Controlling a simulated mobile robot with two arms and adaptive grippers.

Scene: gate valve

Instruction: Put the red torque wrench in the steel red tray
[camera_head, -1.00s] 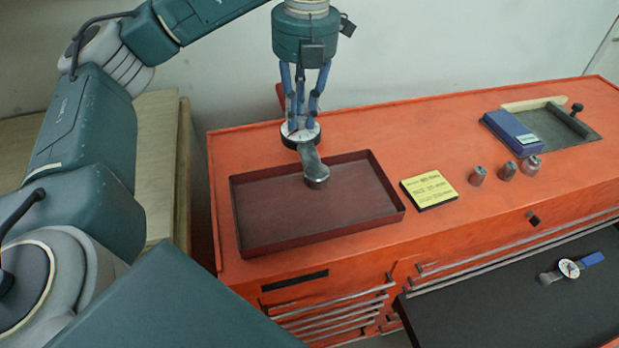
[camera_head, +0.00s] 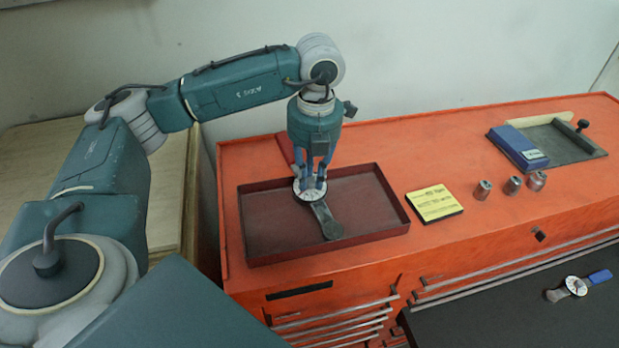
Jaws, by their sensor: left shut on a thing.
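The red torque wrench has a round white dial, a dark grey metal head (camera_head: 326,219) and a red handle (camera_head: 284,149) that shows behind my gripper. My left gripper (camera_head: 311,184) points down and is shut on the wrench around the dial. The head and dial are over the inside of the steel red tray (camera_head: 255,225), and the handle end reaches past its back rim. I cannot tell whether the wrench touches the tray floor. The fingers partly hide the dial and handle. My right gripper is out of view.
The tray stands on an orange tool chest (camera_head: 450,240). To its right are a yellow-topped pad (camera_head: 434,202), three metal sockets (camera_head: 512,185) and a blue box (camera_head: 516,148). A blue-handled gauge wrench (camera_head: 577,286) lies in the open dark drawer (camera_head: 490,325).

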